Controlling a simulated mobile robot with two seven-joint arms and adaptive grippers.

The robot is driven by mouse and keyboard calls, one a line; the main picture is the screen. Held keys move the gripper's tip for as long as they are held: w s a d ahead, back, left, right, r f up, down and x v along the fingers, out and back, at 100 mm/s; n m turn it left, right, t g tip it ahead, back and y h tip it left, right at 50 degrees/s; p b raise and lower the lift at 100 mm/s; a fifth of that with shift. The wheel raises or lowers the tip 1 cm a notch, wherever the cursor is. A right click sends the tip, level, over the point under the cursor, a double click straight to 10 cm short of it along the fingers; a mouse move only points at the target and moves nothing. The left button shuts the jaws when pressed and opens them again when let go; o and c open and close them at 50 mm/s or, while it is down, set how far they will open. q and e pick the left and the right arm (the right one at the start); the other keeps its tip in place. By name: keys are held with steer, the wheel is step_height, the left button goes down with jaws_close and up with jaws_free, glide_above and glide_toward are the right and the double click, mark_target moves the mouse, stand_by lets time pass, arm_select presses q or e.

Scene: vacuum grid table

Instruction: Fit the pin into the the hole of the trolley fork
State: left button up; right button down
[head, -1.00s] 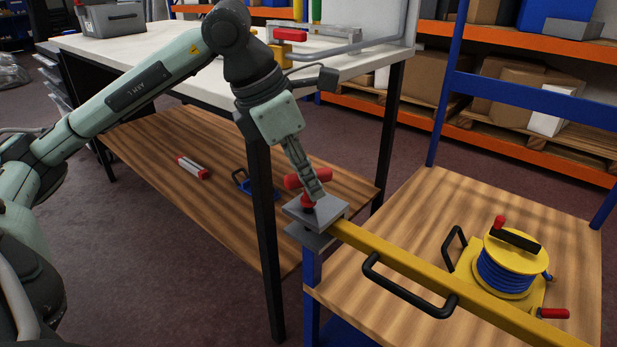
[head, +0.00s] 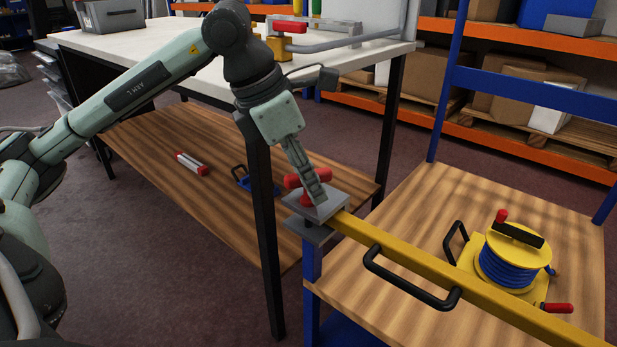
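A red pin with a T-shaped handle (head: 293,181) stands at the grey plates of the trolley fork (head: 330,207). Its red collar sits at the top plate, and the shaft below is hidden, so its depth in the hole cannot be told. The fork is at the end of a yellow drawbar (head: 420,267) with a black handle. My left gripper (head: 315,188) comes down at a tilt from above. Its fingers lie across the red handle, which shows on both sides of them, and appear closed on it. The far finger is hidden. My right gripper is not in view.
A wooden-topped blue trolley (head: 390,240) at the right carries a yellow and blue cable reel (head: 510,265). A white table (head: 140,55) stands behind, its black leg (head: 264,230) close left of the fork. Orange shelves with boxes (head: 432,80) stand farther back.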

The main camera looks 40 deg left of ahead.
arm_select(q)
steer(key=shift+r, duration=0.1)
steer(key=v, duration=1.2)
stand_by(0.4)
